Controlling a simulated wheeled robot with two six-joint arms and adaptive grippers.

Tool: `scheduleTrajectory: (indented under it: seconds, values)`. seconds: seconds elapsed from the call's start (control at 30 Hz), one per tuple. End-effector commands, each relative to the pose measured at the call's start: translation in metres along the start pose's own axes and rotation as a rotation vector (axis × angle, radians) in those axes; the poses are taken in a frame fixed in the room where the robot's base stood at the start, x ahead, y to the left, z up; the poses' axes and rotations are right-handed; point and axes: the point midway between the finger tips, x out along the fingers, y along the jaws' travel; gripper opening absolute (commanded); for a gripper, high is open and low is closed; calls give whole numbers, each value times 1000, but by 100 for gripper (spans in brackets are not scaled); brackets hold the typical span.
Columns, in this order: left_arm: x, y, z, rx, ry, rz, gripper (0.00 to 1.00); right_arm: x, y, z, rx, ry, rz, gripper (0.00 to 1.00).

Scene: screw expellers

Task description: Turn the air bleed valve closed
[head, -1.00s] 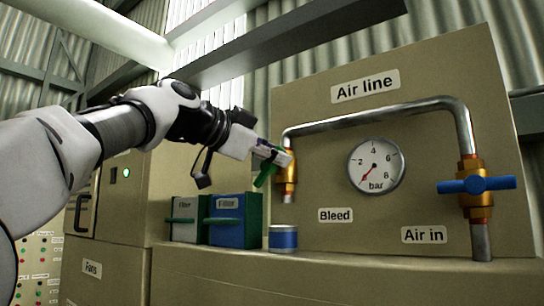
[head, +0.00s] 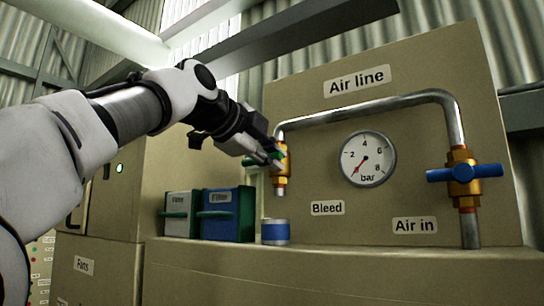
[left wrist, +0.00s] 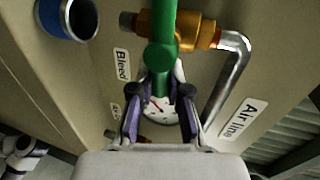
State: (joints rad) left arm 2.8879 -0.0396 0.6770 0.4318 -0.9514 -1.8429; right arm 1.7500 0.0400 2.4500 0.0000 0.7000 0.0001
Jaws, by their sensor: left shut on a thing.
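The air bleed valve is a brass body (head: 280,178) on the left down-pipe of the air line, above the "Bleed" label. It also shows in the left wrist view (left wrist: 205,34). Its green handle (left wrist: 163,42) lies crosswise to the pipe there and looks roughly level in the head view. My left gripper (head: 268,156) is at the valve, shut on the green handle, with a finger on each side of it in the left wrist view (left wrist: 160,92). The fingers partly hide the handle in the head view.
A blue and white can (head: 276,233) stands under the bleed outlet. Two filter boxes, one with a green front handle (head: 178,216) and one blue (head: 226,216), stand left of it. The gauge (head: 367,159) needle points low. The blue-handled air-in valve (head: 464,174) is at right.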

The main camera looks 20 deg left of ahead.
Motion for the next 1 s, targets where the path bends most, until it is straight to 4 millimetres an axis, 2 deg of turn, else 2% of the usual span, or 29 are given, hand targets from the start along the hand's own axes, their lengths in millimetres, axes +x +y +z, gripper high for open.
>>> scheduleTrajectory:
  seconds: [0.63, 0.67, 0.7, 0.73, 1.0]
  values:
    - [2, 4, 0, 58, -16, 5, 0, 2, 0, 0, 0, 0, 0, 79]
    - [2, 4, 0, 58, -16, 5, 23, 2, 0, 0, 0, 0, 0, 79]
    - [2, 4, 0, 58, -16, 5, 37, 2, 0, 0, 0, 0, 0, 79]
    - [2, 3, 0, 58, -16, 5, 42, 2, 0, 0, 0, 0, 0, 79]
    - [1, 2, 0, 57, -15, 1, 42, 2, 0, 0, 0, 0, 0, 79]
